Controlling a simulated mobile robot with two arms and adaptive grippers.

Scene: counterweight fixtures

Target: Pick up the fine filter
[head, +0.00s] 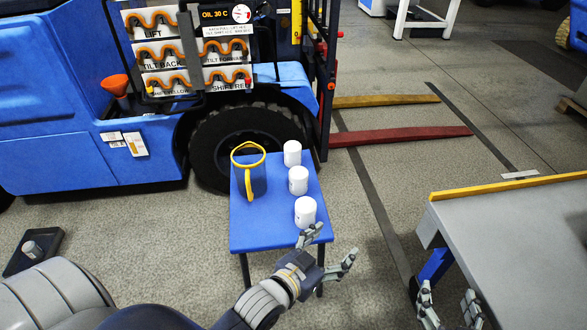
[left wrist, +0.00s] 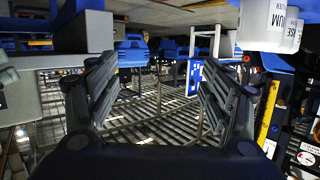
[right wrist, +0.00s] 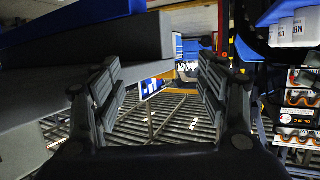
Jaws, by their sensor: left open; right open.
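Three white canisters stand upright in a row on a small blue table (head: 247,238): a far one (head: 292,154), a middle one (head: 298,180) and a near one (head: 305,212). I cannot tell which is the fine filter; their labels are unreadable in the head view. Part of a white canister (left wrist: 262,30) shows at the left wrist view's upper right, its lettering cut off. Lettered white canisters (right wrist: 285,32) also show at the right wrist view's upper right. My left gripper (head: 328,251) is open and empty, just in front of the near canister. My right gripper (head: 449,300) is open and empty by the grey bench.
A blue jug (head: 240,185) with yellow rim and handle stands left of the canisters. A blue forklift (head: 60,160) is behind the table. A grey workbench (head: 510,235) with a yellow edge is at right. A dark tray (head: 15,262) holding a small cylinder lies at left.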

